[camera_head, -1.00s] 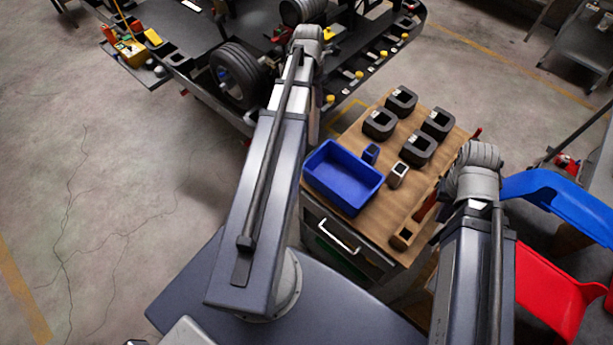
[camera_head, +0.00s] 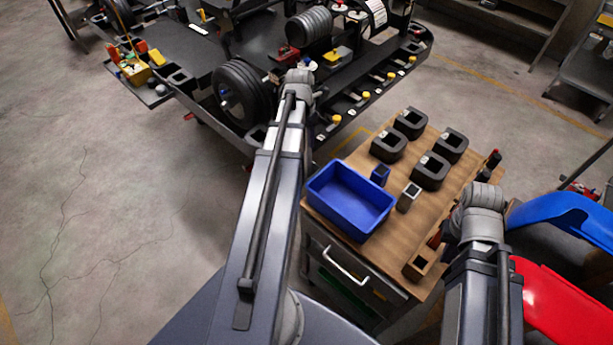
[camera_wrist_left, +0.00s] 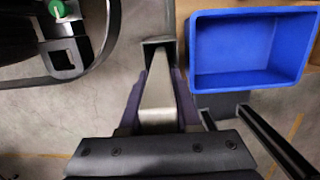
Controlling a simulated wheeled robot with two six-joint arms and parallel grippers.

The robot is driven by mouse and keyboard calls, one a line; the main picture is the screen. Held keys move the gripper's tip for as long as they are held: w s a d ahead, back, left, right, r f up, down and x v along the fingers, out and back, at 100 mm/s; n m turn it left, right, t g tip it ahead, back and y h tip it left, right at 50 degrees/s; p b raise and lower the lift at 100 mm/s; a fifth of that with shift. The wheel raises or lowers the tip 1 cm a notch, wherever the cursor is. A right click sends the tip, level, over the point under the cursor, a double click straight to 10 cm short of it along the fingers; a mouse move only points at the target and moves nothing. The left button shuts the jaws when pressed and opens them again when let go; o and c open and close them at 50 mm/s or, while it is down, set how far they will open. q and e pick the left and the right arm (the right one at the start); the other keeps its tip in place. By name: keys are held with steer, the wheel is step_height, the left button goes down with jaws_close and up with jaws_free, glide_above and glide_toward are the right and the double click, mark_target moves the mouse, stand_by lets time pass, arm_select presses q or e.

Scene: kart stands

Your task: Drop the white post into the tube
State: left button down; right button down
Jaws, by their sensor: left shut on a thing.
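My left gripper (camera_wrist_left: 158,82) shows in the left wrist view, its purple fingers shut on the sides of a pale, square-sided white post (camera_wrist_left: 158,98). At the post's far end is a dark square rim; I cannot tell if it belongs to the post. In the head view my left arm hides the gripper and post. A small blue square tube (camera_head: 380,174) and a grey square tube (camera_head: 408,198) stand upright on the wooden bench; I cannot tell which tube is the task's. My right wrist (camera_head: 478,212) is over the bench's right edge, its fingers hidden.
A blue bin (camera_head: 350,200) sits at the bench's left edge and also in the left wrist view (camera_wrist_left: 252,80). Several black blocks (camera_head: 430,171) stand behind the tubes. A brown square holder (camera_head: 421,263) is at the front. The black kart (camera_head: 240,120) is at upper left.

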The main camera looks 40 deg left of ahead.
mark_target(307, 158)
arm_select(q)
step_height(307, 158, down, 5)
steer(key=b, duration=0.4)
steer(key=shift+f, duration=0.2)
steer(key=shift+f+b, duration=0.1)
steer(key=shift+b, duration=0.25)
step_height(307, 158, down, 4)
steer(key=b, duration=0.3)
steer(key=shift+r, duration=0.25)
steer(key=shift+b, duration=0.3)
steer(key=shift+f+b, duration=0.6)
steer(key=shift+f, duration=0.05)
steer(key=c, duration=0.6)
jaws_free()
steer(key=shift+r, duration=0.25)
